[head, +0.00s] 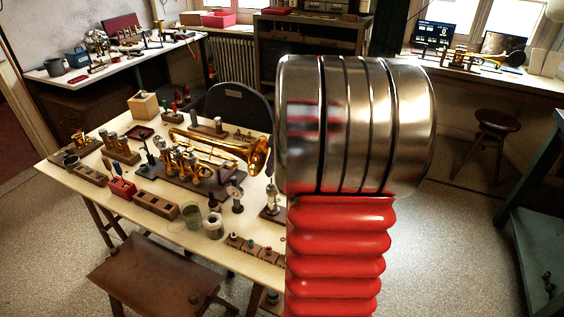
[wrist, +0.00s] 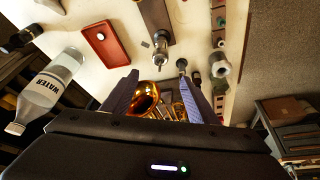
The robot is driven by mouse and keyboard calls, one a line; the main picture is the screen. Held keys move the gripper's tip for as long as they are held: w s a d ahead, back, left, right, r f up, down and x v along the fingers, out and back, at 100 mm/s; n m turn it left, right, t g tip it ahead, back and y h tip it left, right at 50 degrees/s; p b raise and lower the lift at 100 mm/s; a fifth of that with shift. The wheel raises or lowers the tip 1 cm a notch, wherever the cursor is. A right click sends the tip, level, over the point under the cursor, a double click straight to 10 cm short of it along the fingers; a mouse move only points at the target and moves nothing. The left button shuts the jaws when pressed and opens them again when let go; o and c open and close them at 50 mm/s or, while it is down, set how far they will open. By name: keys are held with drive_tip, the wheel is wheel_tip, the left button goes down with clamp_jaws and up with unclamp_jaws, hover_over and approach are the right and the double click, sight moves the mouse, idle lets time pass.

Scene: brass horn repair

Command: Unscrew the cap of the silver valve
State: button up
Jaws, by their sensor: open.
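My gripper (wrist: 160,76) is open in the wrist view, its two dark fingers apart with nothing held between them. A golden horn bell (wrist: 146,100) and more brass show between and beyond the fingers. A silvery cylinder (wrist: 160,42) stands above the fingertips in that view, and another silvery part (wrist: 220,66) is to their right. I cannot tell which of these is the silver valve, nor make out its cap.
A red tray (wrist: 107,44) and a bottle labelled WATER (wrist: 45,88) are left of my fingers in the wrist view. A brown stool (head: 155,272) stands in front.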

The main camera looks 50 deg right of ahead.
sight(272, 184)
drive_tip(key=x, duration=1.2)
drive_tip(key=shift+f, duration=0.25)
drive_tip(key=shift+c, duration=0.4)
drive_tip(key=c, duration=1.2)
drive_tip(key=shift+o, duration=0.2)
drive_tip(key=n+y, duration=0.1)
drive_tip(key=n, duration=0.3)
drive_tip(key=shift+d+n+y, duration=0.1)
drive_tip(key=shift+n+y, duration=0.3)
